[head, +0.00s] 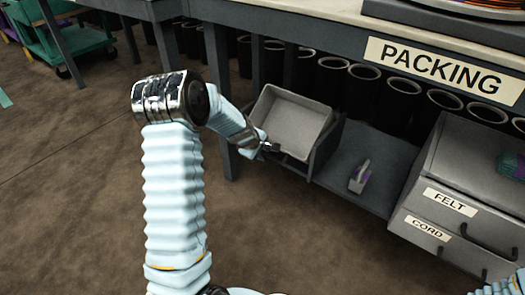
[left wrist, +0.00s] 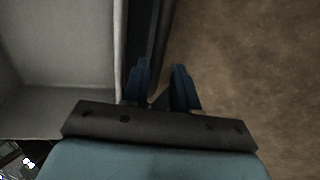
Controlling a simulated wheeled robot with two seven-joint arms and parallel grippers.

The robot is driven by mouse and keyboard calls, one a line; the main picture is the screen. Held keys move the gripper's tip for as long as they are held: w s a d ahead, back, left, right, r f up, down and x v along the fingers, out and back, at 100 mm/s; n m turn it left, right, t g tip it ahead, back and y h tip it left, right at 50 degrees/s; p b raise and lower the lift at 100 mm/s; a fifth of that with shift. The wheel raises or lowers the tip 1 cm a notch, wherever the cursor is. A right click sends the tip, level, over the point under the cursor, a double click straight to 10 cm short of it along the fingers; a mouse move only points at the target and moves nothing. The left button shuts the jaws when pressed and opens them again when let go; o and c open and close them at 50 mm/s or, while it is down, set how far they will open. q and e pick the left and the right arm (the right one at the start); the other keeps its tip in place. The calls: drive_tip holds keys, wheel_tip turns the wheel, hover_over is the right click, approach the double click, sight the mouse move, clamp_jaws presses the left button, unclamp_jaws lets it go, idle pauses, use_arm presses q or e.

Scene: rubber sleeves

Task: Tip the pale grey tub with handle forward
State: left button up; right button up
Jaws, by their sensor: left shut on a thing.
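The pale grey tub (head: 288,122) is under the bench, at the left end of the low shelf. Its open side faces out and up toward me, so it looks tilted forward, and I see no contents in it. My left gripper (head: 271,148) is at the tub's lower front edge, shut on its handle. In the left wrist view, the tub's pale inside (left wrist: 60,55) fills the left, and the blue fingertips (left wrist: 160,82) stand around a dark bar beside its rim. The handle itself is mostly hidden by the fingers. My right gripper is out of view.
Drawers labelled FELT (head: 450,201) and CORD stand farther right. The floor (head: 75,190) in front is clear.

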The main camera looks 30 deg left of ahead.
use_arm(q)
drive_tip(key=o, duration=0.4)
drive_tip(key=shift+s+a+f, duration=0.1)
drive_tip(key=shift+s+f, duration=0.25)
drive_tip(key=shift+f, duration=0.25)
drive_tip(key=shift+c, duration=0.2)
drive_tip(key=shift+w+r, duration=0.1)
drive_tip(key=shift+w+r, duration=0.15)
drive_tip(key=shift+r, duration=0.1)
drive_tip(key=p+v, duration=0.4)
drive_tip(key=v, duration=0.9)
drive_tip(key=shift+s+r+p, duration=0.2)
drive_tip(key=shift+r+p, duration=0.1)
